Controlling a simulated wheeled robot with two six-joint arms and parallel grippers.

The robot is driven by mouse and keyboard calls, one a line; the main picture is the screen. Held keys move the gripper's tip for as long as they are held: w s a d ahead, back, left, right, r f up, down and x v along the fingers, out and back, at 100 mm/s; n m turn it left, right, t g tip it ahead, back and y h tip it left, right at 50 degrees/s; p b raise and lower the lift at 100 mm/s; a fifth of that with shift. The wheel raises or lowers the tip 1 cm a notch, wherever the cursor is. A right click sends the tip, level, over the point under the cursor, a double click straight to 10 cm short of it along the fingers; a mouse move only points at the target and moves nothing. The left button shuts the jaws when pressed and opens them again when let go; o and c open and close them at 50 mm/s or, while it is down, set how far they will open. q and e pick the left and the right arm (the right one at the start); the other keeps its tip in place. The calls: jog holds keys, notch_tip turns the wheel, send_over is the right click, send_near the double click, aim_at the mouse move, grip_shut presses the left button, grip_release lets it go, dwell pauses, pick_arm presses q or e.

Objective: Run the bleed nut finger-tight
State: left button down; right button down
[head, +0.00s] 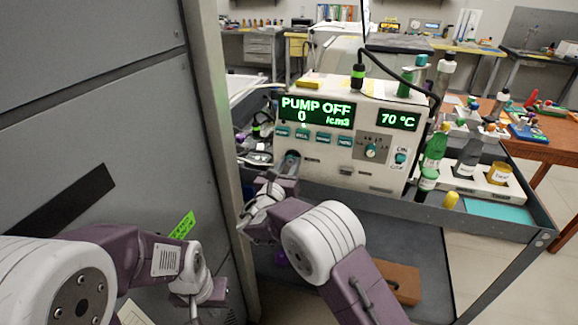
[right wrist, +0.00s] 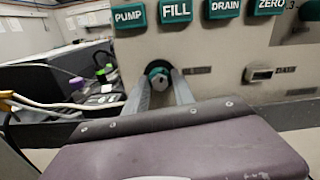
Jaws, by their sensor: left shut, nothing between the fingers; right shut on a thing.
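The nut's contact with the fingers is partly hidden in the head view. My left gripper (head: 195,296) is low at the left, shut and empty, away from the panel.
The display reads PUMP OFF, 0 /cm3 and 70 °C. Teal buttons (right wrist: 176,11) sit just above the nut. A grey cabinet wall (head: 100,110) stands close on the left. Bottles (head: 432,158) stand in a holder at the right. A brown block (head: 402,283) lies on the lower shelf.

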jog(key=m+b, duration=0.3)
jog(key=b, duration=0.1)
jog(key=m+b, duration=0.3)
jog(key=b, duration=0.1)
jog(key=f+m+b, duration=0.1)
jog(key=m+b, duration=0.2)
jog(key=b, duration=0.1)
jog(key=shift+b, duration=0.4)
jog(key=m+b, duration=0.9)
jog(key=b, duration=0.1)
jog(key=m+b, duration=0.2)
jog(key=shift+a+m+b, duration=0.1)
jog(key=shift+m+b, duration=0.2)
jog(key=shift+m, duration=0.1)
jog(key=m+b, duration=0.2)
jog(key=m, duration=0.1)
jog(key=shift+m, duration=0.3)
jog(key=m+b, duration=0.1)
jog(key=m, duration=0.2)
jog(key=shift+r+b, duration=0.15)
jog(key=shift+b, duration=0.2)
jog(key=shift+r+m+b, duration=0.1)
jog(key=shift+m+b, duration=0.35)
jog(key=shift+m, duration=1.35)
jog(key=c, duration=1)
grip_release()
jog(key=shift+r, duration=0.15)
jog(key=shift+c, duration=0.2)
